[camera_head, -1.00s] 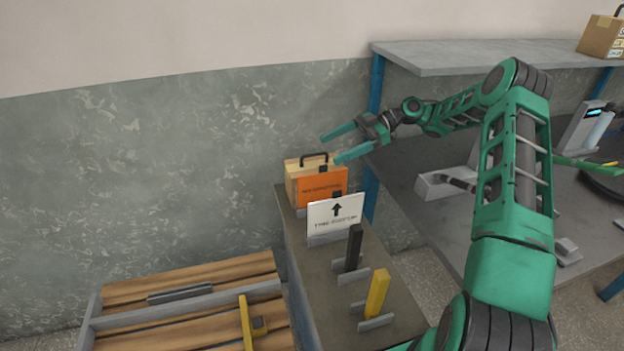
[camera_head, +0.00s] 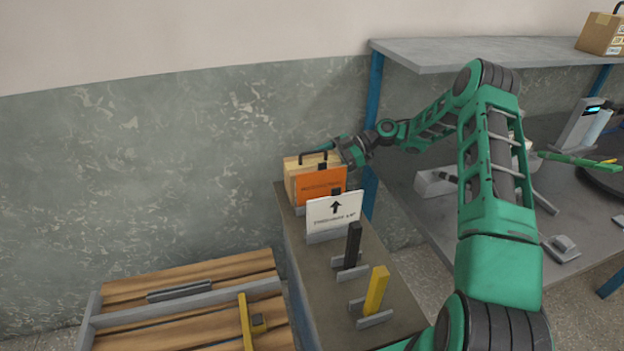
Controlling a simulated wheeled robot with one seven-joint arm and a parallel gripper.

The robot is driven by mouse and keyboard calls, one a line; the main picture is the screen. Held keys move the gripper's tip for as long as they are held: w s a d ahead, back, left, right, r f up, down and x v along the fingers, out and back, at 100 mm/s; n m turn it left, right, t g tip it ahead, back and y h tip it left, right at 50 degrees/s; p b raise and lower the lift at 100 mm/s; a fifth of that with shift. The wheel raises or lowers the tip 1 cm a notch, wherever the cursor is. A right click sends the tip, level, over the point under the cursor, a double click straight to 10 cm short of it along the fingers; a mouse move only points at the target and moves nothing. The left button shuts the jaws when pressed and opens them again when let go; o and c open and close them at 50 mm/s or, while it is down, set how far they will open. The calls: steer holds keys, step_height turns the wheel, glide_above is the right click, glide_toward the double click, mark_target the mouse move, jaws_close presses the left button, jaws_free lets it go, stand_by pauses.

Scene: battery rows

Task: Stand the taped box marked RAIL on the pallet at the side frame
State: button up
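A light tan box (camera_head: 293,181) with a black carry handle (camera_head: 304,156) stands at the far end of the narrow bench, partly covered by an orange placard. I cannot read a RAIL mark on it. My gripper (camera_head: 328,152) is at the top of this box, beside the handle. One green finger shows near the handle; the other is not clear, so I cannot tell its opening or whether it touches. The pallet (camera_head: 190,331) lies at lower left with wooden slats and a grey side frame (camera_head: 92,318).
On the narrow bench (camera_head: 318,285) stand the orange placard (camera_head: 318,186), a white arrow sign (camera_head: 334,212), a black bar (camera_head: 353,246) and a yellow bar (camera_head: 377,291). A yellow clamp-like piece (camera_head: 247,322) lies on the pallet. Another labelled box (camera_head: 603,34) sits on the upper shelf (camera_head: 470,55).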

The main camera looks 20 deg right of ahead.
steer(key=shift+a+f, duration=0.1)
steer(key=shift+a, duration=0.1)
steer(key=c, duration=1.9)
steer(key=shift+o, duration=0.2)
